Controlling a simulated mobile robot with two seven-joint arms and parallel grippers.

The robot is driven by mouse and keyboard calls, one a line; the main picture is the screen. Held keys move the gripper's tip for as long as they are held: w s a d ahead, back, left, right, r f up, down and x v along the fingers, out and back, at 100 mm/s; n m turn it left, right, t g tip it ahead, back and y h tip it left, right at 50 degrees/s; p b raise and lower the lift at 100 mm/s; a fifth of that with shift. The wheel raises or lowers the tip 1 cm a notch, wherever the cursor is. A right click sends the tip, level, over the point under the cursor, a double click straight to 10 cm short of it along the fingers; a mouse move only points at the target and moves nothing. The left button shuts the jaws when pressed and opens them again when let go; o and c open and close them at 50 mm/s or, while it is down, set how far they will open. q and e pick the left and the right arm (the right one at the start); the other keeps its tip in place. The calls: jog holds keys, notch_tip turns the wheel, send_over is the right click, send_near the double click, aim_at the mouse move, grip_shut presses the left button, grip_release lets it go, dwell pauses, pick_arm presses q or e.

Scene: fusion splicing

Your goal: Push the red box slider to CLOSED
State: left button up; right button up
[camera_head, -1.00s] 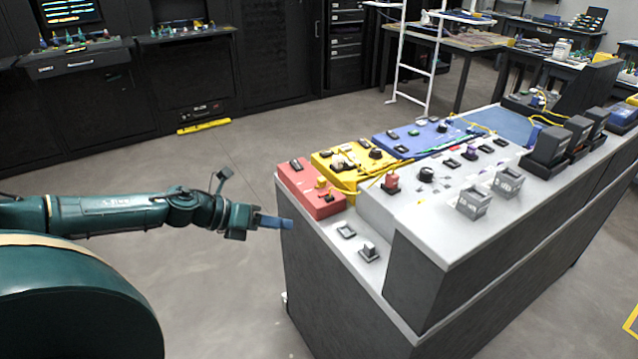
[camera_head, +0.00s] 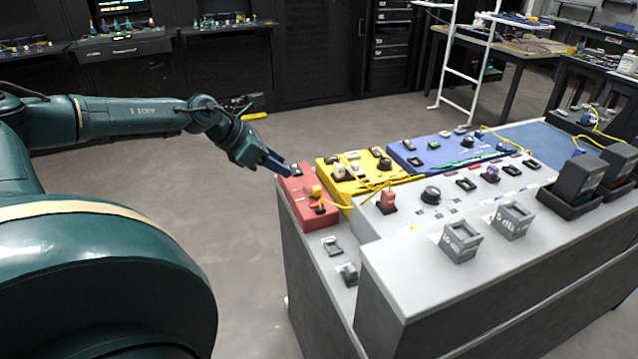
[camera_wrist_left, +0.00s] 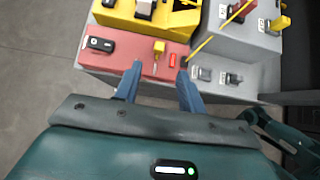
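The red box (camera_head: 306,221) sits on the left end of the grey bench, and it also shows in the left wrist view (camera_wrist_left: 127,54). On its top are a dark elongated control with a light patch (camera_wrist_left: 101,44), a yellow knob (camera_wrist_left: 158,47) and a small red piece (camera_wrist_left: 172,60). I cannot tell which is the slider or read its labels. My left gripper (camera_head: 279,164) is at the box's far left corner in the head view. In the wrist view its blue fingers (camera_wrist_left: 158,84) are spread apart with nothing between them, by the box's near edge. My right gripper is not in view.
A yellow box (camera_head: 345,190) stands beside the red one, then a blue box (camera_head: 425,160). A yellow cable (camera_head: 365,200) runs from the red box's area. Grey holders (camera_head: 461,241) stand on the raised bench top. The floor left of the bench is clear.

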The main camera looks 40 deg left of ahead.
aim_at(317, 187)
pick_arm(q)
jog(key=p+x, duration=0.1)
jog(key=x, duration=1.1)
grip_shut()
dwell(0.4)
